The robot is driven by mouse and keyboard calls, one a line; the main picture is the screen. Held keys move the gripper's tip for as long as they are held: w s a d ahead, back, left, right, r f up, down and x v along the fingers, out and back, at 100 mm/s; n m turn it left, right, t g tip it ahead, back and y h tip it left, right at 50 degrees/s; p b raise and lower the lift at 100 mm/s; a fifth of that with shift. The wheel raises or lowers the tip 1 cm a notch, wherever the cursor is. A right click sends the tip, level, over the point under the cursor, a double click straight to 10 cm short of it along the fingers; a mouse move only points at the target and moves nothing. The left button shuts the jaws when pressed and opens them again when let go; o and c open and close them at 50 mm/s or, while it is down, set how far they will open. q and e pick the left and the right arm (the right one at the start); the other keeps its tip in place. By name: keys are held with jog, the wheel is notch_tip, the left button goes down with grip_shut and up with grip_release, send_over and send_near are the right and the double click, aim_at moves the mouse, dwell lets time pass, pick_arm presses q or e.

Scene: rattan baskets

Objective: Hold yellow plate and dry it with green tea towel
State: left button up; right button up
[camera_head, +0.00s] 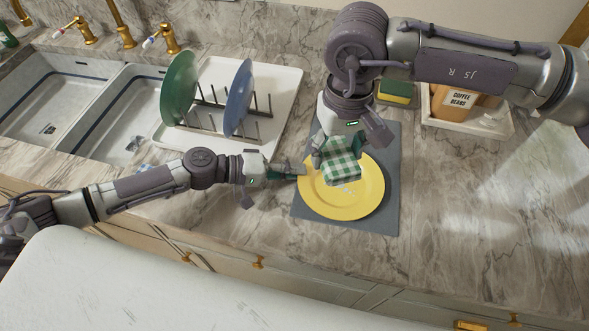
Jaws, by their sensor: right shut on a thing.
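The yellow plate (365,203) lies flat on a grey mat on the counter. The green and white checked tea towel (342,174) is bunched in my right gripper (338,155), over the middle of the plate. The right gripper is shut on the towel, which hides part of the plate; I cannot tell whether the towel touches it. My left gripper (284,172) is at the plate's left edge, with a finger right beside the rim. Whether its jaws are open or closed on the rim is not clear.
A white drying tray (275,112) with a rack holds a green plate (179,88) and a blue plate (239,97). A double sink (62,97) with gold taps is at the left. The counter at right is clear.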

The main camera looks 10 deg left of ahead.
dwell(0.5)
dwell(1.7)
send_near(356, 200)
jog(key=w+a+f, duration=0.1)
jog(key=w+a, duration=0.1)
jog(key=w+a+f, duration=0.1)
jog(key=a, duration=0.1)
jog(key=shift+w+a+f, duration=0.1)
jog(key=shift+w+f, duration=0.05)
jog(key=shift+f, duration=1.75)
jog(key=shift+f, duration=0.65)
